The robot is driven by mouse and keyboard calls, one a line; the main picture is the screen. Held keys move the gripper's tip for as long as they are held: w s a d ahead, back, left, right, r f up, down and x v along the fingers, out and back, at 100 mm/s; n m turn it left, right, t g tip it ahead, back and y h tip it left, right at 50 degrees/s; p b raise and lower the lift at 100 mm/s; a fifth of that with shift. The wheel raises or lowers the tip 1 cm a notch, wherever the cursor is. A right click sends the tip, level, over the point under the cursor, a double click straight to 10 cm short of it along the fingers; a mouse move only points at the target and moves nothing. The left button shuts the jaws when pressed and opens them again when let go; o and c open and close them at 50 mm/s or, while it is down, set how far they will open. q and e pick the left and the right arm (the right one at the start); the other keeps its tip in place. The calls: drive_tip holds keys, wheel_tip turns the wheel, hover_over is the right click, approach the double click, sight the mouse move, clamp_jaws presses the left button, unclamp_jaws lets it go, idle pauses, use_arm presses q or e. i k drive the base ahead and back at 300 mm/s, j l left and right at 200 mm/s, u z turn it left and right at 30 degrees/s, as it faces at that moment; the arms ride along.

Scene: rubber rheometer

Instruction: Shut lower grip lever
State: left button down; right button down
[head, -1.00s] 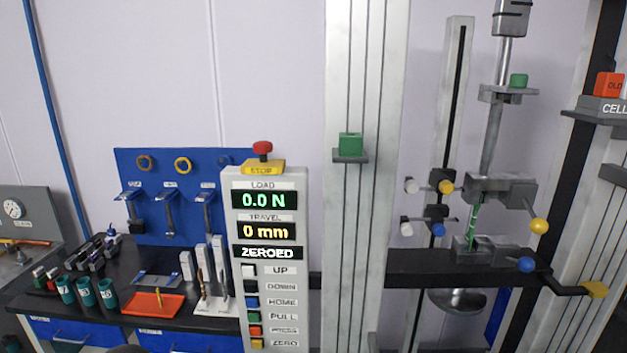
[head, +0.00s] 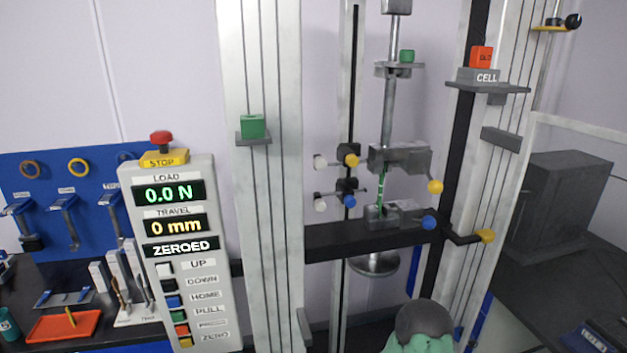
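The lower grip (head: 381,217) is a grey metal block on the black crossbeam in the test frame. Its lever ends in a blue ball (head: 428,222) and sticks out to the right, slightly downward. The upper grip (head: 399,159) sits above it, with a yellow-ball lever (head: 435,186) pointing down right. A thin green strip (head: 381,190) stands upright between the two grips. Whether the lower jaws touch the strip is too small to tell. Neither of my grippers is in view; a teal and dark-grey part, likely of my arm, shows at the bottom.
The control panel (head: 175,250) stands left, reading 0.0 N, 0 mm and ZEROED. Frame columns (head: 262,120) flank the grips. A blue-ball knob (head: 350,201) and a yellow-ball knob (head: 352,160) are left of the grips. A yellow-ended crank (head: 486,236) juts out at right.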

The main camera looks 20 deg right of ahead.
sight(428, 222)
drive_tip(key=z, duration=1.3)
